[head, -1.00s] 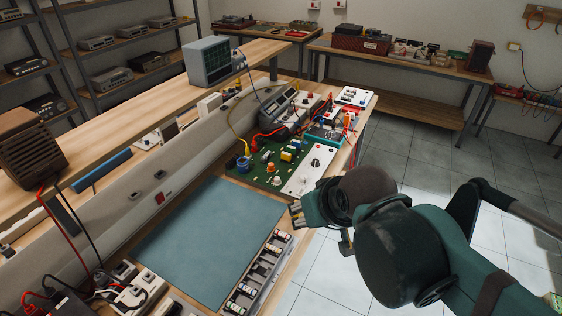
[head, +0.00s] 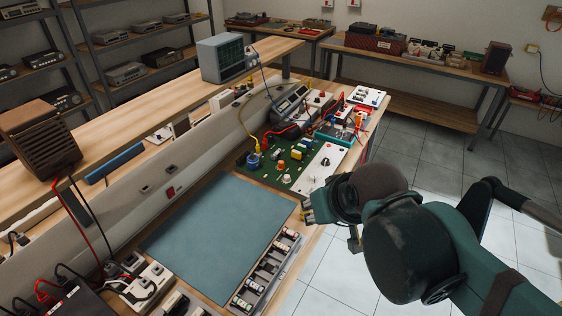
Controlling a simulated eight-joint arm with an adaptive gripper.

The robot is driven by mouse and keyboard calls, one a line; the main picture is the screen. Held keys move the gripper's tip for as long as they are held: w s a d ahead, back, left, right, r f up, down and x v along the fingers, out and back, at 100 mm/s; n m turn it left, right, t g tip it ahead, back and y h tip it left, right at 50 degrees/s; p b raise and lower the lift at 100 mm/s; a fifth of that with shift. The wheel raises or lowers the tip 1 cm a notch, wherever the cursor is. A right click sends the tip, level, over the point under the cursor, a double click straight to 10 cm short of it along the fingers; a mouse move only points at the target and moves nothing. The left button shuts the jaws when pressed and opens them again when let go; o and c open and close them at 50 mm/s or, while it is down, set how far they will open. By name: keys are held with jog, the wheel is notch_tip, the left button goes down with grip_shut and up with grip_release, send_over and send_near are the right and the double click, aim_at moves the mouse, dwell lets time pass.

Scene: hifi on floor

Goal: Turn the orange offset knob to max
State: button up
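A small orange knob (head: 282,165) stands on the green circuit board (head: 246,173) on the workbench. It is small in this view, and its pointer or scale cannot be read. My gripper (head: 307,214) is at the bench's right edge, nearer the camera than the board and apart from the knob. Its fingers are small and partly hidden by the wrist, so I cannot tell whether they are open or shut. No object shows in it.
A white panel with a black knob (head: 326,161) is right of the board. A blue-green mat (head: 215,235) lies in front, clear. A tray of small parts (head: 266,272) runs along the bench edge. A yellow cable (head: 242,115) reaches the board. Tiled floor lies right.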

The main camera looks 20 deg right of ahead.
jog(key=w+r+n+g+p, duration=0.2)
jog(key=w+r+n+p, duration=0.25)
jog(key=w, duration=0.65)
jog(key=n+g+p, duration=0.5)
jog(key=n+p, duration=0.4)
jog(key=n, duration=0.2)
send_over(281, 162)
jog(key=f, duration=1.3)
jog(key=shift+s, duration=0.25)
jog(key=shift+w+f, duration=0.3)
jog(key=shift+f, duration=0.3)
jog(key=shift+f, duration=3.9)
